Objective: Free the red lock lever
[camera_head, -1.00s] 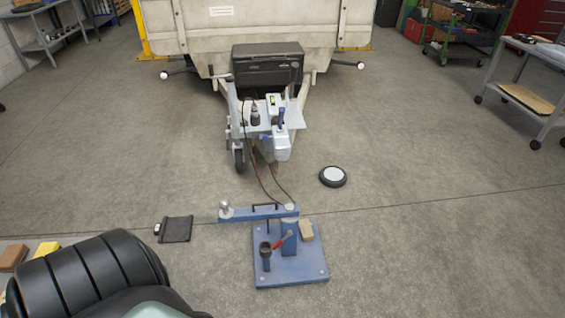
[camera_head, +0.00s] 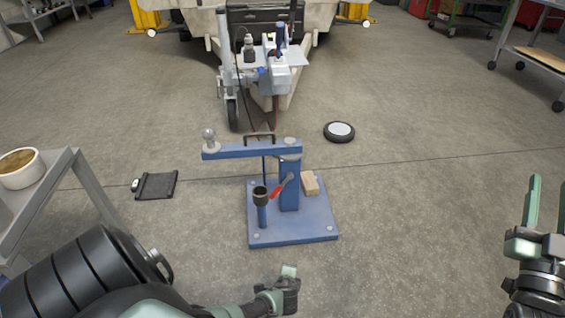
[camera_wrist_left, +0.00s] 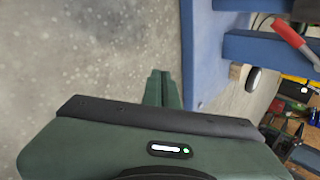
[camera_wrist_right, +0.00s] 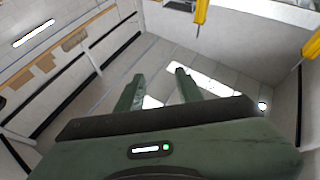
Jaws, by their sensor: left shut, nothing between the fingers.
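The red lock lever (camera_head: 277,191) sits on the side of the upright post of a blue stand (camera_head: 290,187), slanting up to the right toward the post. It also shows at the top right of the left wrist view (camera_wrist_left: 288,33). A dark round cup on a short blue post (camera_head: 261,195) stands just left of it. My left gripper (camera_head: 288,272) is shut and empty, in front of the stand's base plate and apart from the lever; its fingers show together in the left wrist view (camera_wrist_left: 161,90). My right gripper (camera_head: 533,205) is open and empty at the far right, pointing up.
A wooden block (camera_head: 310,183) lies on the base plate. The trailer coupling (camera_head: 279,75) is behind. A table (camera_head: 60,185) stands left.

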